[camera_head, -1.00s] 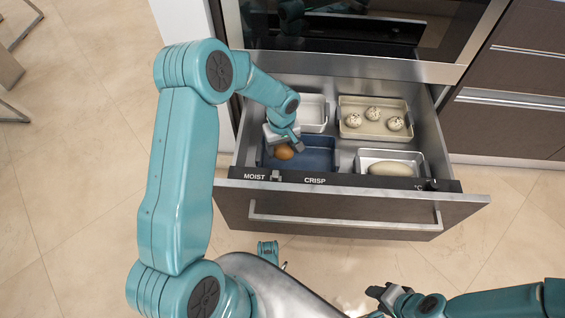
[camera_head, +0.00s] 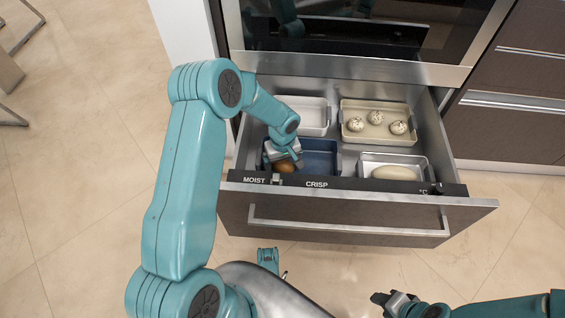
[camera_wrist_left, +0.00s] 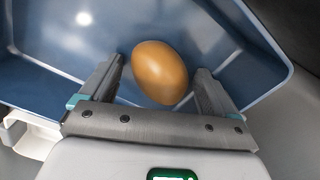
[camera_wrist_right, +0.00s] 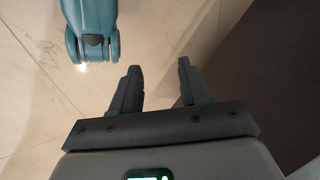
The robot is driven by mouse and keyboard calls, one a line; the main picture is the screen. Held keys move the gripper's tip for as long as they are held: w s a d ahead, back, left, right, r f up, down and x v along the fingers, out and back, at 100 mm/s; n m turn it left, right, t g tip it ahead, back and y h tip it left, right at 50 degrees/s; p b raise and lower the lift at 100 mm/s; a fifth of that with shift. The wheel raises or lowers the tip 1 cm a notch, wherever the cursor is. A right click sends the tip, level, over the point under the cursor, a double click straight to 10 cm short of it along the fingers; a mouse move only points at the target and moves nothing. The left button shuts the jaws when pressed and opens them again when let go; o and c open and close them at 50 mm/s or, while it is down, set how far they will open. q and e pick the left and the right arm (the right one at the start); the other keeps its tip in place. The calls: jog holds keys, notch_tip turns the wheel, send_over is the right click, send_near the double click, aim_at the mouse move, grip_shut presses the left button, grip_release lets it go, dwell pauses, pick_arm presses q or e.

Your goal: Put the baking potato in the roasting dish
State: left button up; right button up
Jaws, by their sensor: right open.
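The baking potato (camera_head: 285,167), a smooth brown oval, is in the left part of the blue dish (camera_head: 321,158), which looks like the roasting dish, at the front left of the open drawer. My left gripper (camera_head: 284,158) is down in this dish at the potato. In the left wrist view the potato (camera_wrist_left: 160,73) lies between the two open fingers (camera_wrist_left: 155,85), with a gap on each side. The blue dish (camera_wrist_left: 62,65) surrounds it there. My right gripper (camera_wrist_right: 158,75) is open and empty, away from the drawer; it also shows in the head view (camera_head: 382,298).
A white dish (camera_head: 326,117) stands behind the blue one. A cream dish (camera_head: 372,137) with three speckled round items is back right. A metal tray (camera_head: 364,173) with a pale long item (camera_head: 396,172) is front right. The drawer's front panel (camera_head: 345,186) edges the dishes.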

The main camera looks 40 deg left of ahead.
pick_arm(q)
jog(key=shift+r, duration=0.2)
notch_tip(320, 180, up, 12)
jog(key=p, duration=0.5)
pick_arm(e)
jog(key=shift+g, duration=0.4)
jog(key=r, duration=0.1)
jog(key=s+r, duration=0.1)
jog(key=r, duration=0.1)
jog(key=a+r, duration=0.1)
jog(key=r, duration=0.1)
jog(key=shift+s, duration=0.35)
